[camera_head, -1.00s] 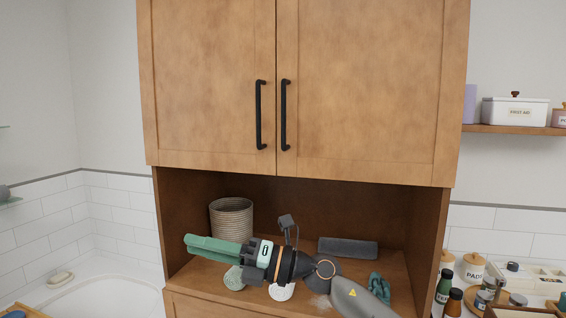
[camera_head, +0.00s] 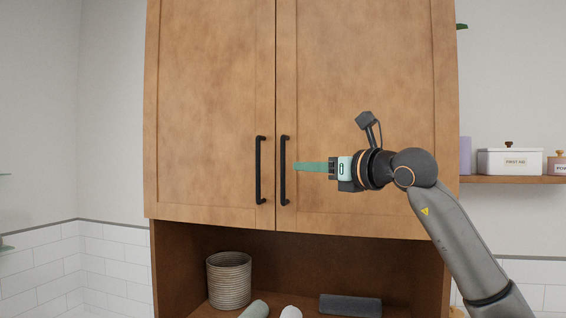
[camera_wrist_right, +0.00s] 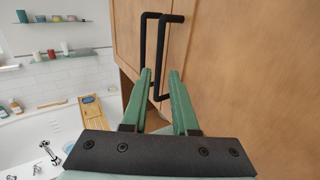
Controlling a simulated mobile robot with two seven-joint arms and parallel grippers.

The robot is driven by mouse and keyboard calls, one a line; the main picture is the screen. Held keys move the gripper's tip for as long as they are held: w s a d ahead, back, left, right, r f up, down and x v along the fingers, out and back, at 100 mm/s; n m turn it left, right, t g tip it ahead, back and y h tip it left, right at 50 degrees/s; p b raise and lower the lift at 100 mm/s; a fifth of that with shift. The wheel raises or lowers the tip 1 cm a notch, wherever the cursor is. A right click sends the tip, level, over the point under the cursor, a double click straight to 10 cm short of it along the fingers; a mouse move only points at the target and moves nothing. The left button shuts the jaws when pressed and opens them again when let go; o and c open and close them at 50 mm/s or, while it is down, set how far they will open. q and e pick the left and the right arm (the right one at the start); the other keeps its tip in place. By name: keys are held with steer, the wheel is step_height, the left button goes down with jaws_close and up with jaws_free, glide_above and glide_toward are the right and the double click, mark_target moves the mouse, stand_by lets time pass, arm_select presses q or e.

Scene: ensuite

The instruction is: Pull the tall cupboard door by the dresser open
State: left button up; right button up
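The tall wooden cupboard has a left door (camera_head: 208,110) and a right door (camera_head: 365,90), both shut. Each has a vertical black bar handle by the middle seam: the left handle (camera_head: 259,170) and the right handle (camera_head: 283,170). My right gripper (camera_head: 296,166) points left, its green fingertips just right of the right handle at mid-height. In the right wrist view, my right gripper (camera_wrist_right: 160,72) is open, and the right handle (camera_wrist_right: 161,55) shows between the fingertips. I cannot tell whether they touch it. My left gripper is not in view.
Below the doors is an open niche with a woven basket (camera_head: 229,280) and a dark grey box (camera_head: 350,305). A wall shelf (camera_head: 520,180) with a white tin (camera_head: 509,161) is at the right. In the wrist view, a bathtub (camera_wrist_right: 45,140) lies at the left.

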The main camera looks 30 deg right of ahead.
steer(key=p, duration=0.3)
glide_above(283, 199)
steer(key=shift+w+d, duration=0.2)
steer(key=shift+w, duration=0.1)
jaws_close()
stand_by(1.1)
